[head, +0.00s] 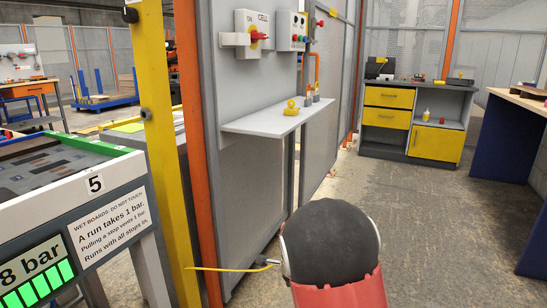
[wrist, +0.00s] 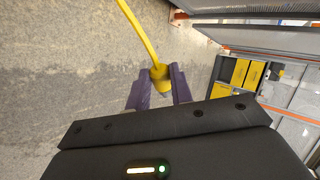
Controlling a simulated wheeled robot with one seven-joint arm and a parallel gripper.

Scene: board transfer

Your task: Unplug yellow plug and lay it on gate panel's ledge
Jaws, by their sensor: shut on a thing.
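The yellow plug (wrist: 161,73) sits between the two purple fingers of my gripper (wrist: 158,70) in the wrist view. The gripper is shut on it, and no socket shows around it. A yellow cable (wrist: 139,32) runs from the plug out of the top of that view. In the head view the cable (head: 225,269) stretches left from my gripper (head: 268,262), low in front of the yellow post; my arm's dark round link hides most of the gripper. The gate panel's ledge (head: 262,121) is a pale grey shelf, farther back and above the gripper in the picture.
A small yellow object (head: 291,107) and small bottles (head: 309,98) stand toward the ledge's right end; its left part is bare. An orange post (head: 190,120) and yellow post (head: 155,120) stand left of it. A board machine (head: 60,190) is at left. Open floor (head: 400,210) lies right.

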